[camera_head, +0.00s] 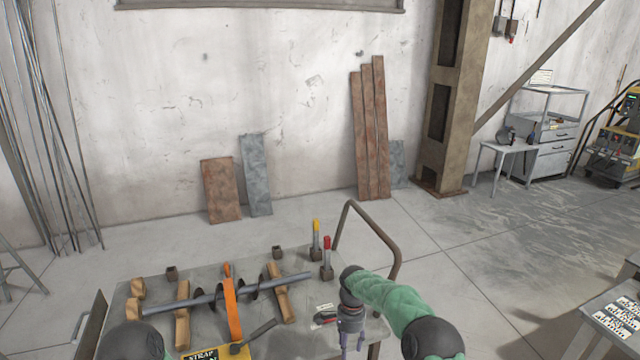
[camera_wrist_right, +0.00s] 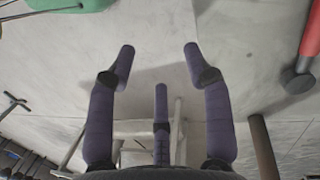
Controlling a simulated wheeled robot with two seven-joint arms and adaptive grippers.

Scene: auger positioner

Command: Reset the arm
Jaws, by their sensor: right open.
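The auger (camera_head: 215,297), a grey shaft with dark flights, lies across two wooden blocks (camera_head: 182,315) (camera_head: 279,291) on the grey work table (camera_head: 205,272). An orange strap (camera_head: 232,312) passes over its middle. My right gripper (camera_head: 351,343) hangs open at the table's right side, apart from the auger. In the right wrist view its purple fingers (camera_wrist_right: 160,62) are spread with nothing between them. My left arm shows only as a dark joint at the lower left; its gripper is out of the picture.
A yellow strap sign (camera_head: 215,353) and a dark lever lie at the table's front. A red-and-black tool (camera_head: 325,318) lies beside my right gripper. Yellow-topped (camera_head: 316,240) and red-topped (camera_head: 327,258) posts stand at the back right.

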